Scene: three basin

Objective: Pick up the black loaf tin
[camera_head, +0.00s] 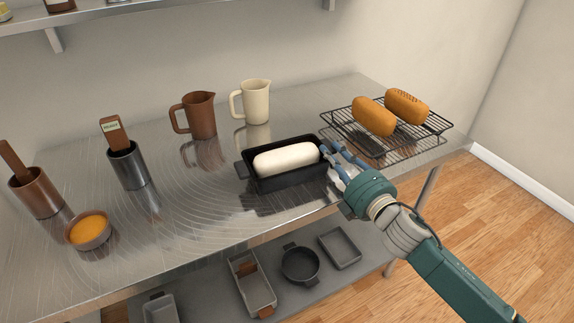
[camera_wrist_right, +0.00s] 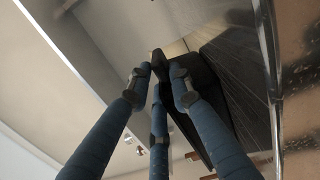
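The black loaf tin (camera_head: 290,182) stands on the metal table with a pale loaf of dough (camera_head: 287,159) in it. A small handle sticks out at its left end. My right gripper (camera_head: 331,152) is at the tin's right end, and its fingers hide the handle there. In the right wrist view the dark tin (camera_wrist_right: 212,95) lies beyond my blue fingers. The fingertips (camera_wrist_right: 158,75) stand close on both sides of the tin's end handle (camera_wrist_right: 158,60). I cannot tell whether they press on it. My left gripper is not in view.
A wire rack (camera_head: 401,138) with two brown loaves (camera_head: 373,116) is at the right. A brown jug (camera_head: 198,115) and a cream jug (camera_head: 255,102) stand behind the tin. Utensil pots (camera_head: 128,168) and an orange-filled bowl (camera_head: 88,231) are at the left. Pans (camera_head: 299,265) lie on the lower shelf.

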